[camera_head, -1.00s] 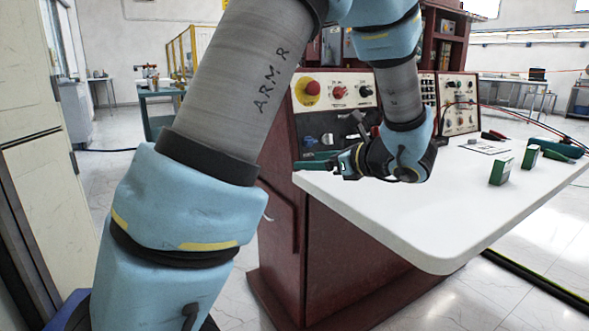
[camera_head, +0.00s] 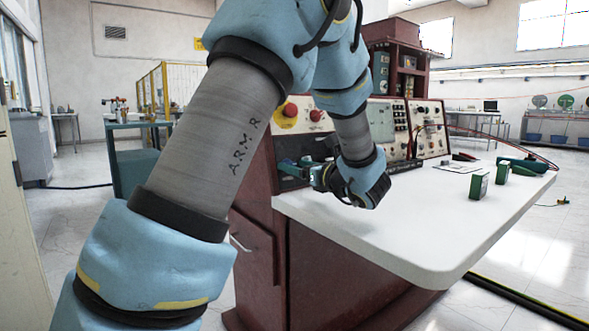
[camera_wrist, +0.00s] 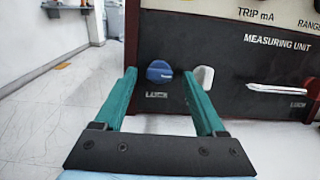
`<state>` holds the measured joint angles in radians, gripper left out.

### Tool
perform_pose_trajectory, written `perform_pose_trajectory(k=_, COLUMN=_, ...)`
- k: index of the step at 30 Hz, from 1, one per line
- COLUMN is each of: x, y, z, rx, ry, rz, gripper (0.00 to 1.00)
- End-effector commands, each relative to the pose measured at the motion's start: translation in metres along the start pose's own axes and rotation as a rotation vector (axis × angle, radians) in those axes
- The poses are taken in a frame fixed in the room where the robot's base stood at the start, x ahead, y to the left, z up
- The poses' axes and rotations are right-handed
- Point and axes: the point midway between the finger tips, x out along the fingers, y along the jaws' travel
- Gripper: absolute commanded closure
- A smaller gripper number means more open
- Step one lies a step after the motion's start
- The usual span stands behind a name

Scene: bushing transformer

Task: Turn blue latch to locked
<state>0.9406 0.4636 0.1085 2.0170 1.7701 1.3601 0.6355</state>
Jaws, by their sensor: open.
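The blue latch (camera_wrist: 159,71) is a round blue knob on the dark lower panel of the red console, above a small label. In the wrist view it lies between and beyond the tips of my gripper (camera_wrist: 159,76). My gripper is open, with its two green fingers apart and nothing between them that I can see held. I cannot tell the exact gap to the knob. In the head view my gripper (camera_head: 287,170) reaches toward the panel's left part, and my wrist hides the latch there.
A white handle (camera_wrist: 204,77) sits just right of the latch, close to the right finger. A silver lever (camera_wrist: 290,90) is further right. A red button (camera_head: 290,109) is above on the console. The white tabletop (camera_head: 400,225) carries green boxes (camera_head: 479,185).

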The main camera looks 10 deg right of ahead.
Motion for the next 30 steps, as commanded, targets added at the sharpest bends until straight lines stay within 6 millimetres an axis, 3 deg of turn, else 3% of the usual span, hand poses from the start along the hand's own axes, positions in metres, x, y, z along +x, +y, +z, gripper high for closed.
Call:
perform_pose_trajectory(k=12, x=0.009, y=0.0003, z=-0.0001, rx=0.0, ry=0.001, rz=0.0, gripper=0.28)
perform_pose_trajectory(k=30, x=0.0087, y=0.0004, z=0.0, rx=0.0, ry=0.001, rz=0.0, gripper=0.95)
